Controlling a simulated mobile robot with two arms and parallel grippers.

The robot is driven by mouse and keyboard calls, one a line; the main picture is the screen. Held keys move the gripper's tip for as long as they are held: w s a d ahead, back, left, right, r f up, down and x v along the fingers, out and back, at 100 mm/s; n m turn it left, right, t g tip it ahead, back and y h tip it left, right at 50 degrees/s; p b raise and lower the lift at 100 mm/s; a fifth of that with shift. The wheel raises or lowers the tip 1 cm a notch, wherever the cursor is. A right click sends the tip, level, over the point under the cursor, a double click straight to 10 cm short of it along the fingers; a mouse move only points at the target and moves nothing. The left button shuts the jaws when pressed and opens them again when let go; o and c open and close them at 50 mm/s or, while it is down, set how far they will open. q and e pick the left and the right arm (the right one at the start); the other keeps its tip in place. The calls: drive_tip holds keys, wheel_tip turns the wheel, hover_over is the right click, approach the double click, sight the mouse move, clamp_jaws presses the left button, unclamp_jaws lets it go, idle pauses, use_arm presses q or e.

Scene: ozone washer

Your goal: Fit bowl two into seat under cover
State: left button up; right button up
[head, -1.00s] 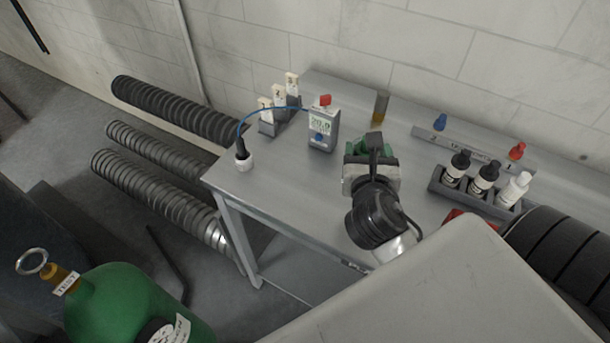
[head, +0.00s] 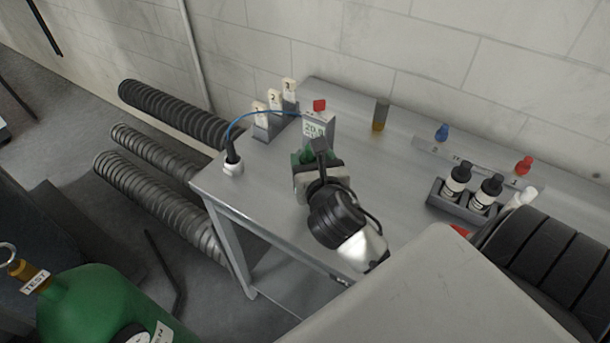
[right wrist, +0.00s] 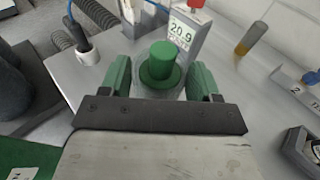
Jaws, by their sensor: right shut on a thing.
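My right gripper (head: 308,162) is above the middle of the grey table, just in front of the white meter (head: 318,128). In the right wrist view its green fingers are shut on a green-topped clear piece (right wrist: 159,64). The green part is a stepped round knob, and the clear body shows around and below it. No number shows on the held piece, so I cannot tell whether it is bowl two. I cannot make out a seat or cover with certainty. My left gripper is not in view.
A white cup (head: 233,168) with a black probe stands at the table's left corner, its blue cable running to the meter. Numbered white tags (head: 274,103) stand behind. An amber vial (head: 380,115), a labelled rail (head: 470,160) and a bottle rack (head: 462,208) are to the right.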

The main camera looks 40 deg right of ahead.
drive_tip(key=shift+w+a+f, duration=0.15)
drive_tip(key=shift+w+f, duration=0.1)
drive_tip(key=shift+w, duration=0.2)
drive_tip(key=shift+w+a+f, duration=0.15)
drive_tip(key=shift+w+f, duration=0.1)
drive_tip(key=shift+w, duration=0.2)
wheel_tip(320, 180, down, 4)
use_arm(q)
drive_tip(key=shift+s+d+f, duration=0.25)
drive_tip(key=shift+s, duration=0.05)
use_arm(e)
drive_tip(key=shift+f, duration=0.1)
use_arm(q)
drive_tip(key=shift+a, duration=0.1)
use_arm(e)
drive_tip(key=o, duration=1.3)
drive_tip(key=shift+f, duration=0.1)
drive_tip(key=shift+o, duration=0.2)
drive_tip(key=shift+s, duration=0.1)
use_arm(q)
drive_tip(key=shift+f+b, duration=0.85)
drive_tip(key=shift+b, duration=0.25)
use_arm(e)
drive_tip(key=v, duration=1.2)
